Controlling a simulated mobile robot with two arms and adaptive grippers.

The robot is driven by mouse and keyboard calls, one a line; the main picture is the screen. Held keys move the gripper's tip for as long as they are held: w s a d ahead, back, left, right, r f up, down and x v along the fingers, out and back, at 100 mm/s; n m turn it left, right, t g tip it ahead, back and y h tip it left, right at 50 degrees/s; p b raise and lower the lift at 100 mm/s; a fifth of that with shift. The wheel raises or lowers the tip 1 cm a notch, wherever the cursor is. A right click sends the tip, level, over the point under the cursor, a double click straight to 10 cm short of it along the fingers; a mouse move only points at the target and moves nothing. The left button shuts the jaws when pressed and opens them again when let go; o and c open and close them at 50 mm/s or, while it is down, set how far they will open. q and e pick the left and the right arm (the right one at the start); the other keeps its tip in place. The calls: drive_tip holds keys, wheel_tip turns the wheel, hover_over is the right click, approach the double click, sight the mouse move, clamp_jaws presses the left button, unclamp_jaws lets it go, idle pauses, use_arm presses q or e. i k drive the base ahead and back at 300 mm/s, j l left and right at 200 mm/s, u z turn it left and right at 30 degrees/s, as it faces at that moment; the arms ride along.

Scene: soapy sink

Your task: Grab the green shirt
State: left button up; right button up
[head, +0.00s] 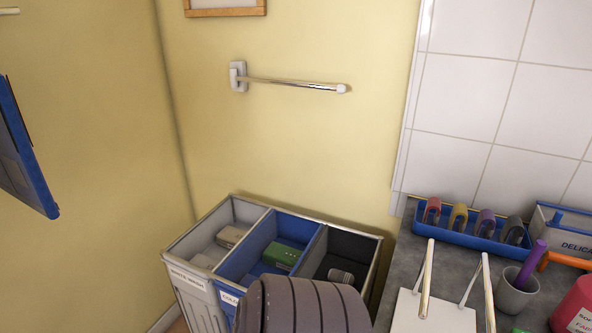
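A small folded green cloth, which looks like the green shirt (282,257), lies in the blue middle compartment of a three-part laundry bin (190,283) in the head view. It rests toward the back right of that compartment, over blue contents. Its top shows clearly; its underside is hidden. A dark grey ribbed form, likely part of my arm, rises at the bottom centre and covers the bin's front right part. Neither of my gripper's fingers can be made out in this view.
The left compartment, labelled white wash, holds pale cloths (231,236); the dark right one holds a grey striped cloth (341,276). A metal rail (290,83) is on the wall above. A grey counter at right bears a blue tray (470,236) and a cup (516,292).

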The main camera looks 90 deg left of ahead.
sight(281, 257)
drive_tip(key=u, duration=2.85)
drive_tip(key=i+j+z, duration=0.15)
drive_tip(key=j+z, duration=0.15)
drive_tip(key=z, duration=0.15)
drive_tip(key=i+j+z, duration=0.1)
drive_tip(key=j+z, duration=0.2)
drive_tip(key=z, duration=0.15)
drive_tip(key=j+z, duration=0.45)
drive_tip(key=i+l, duration=0.05)
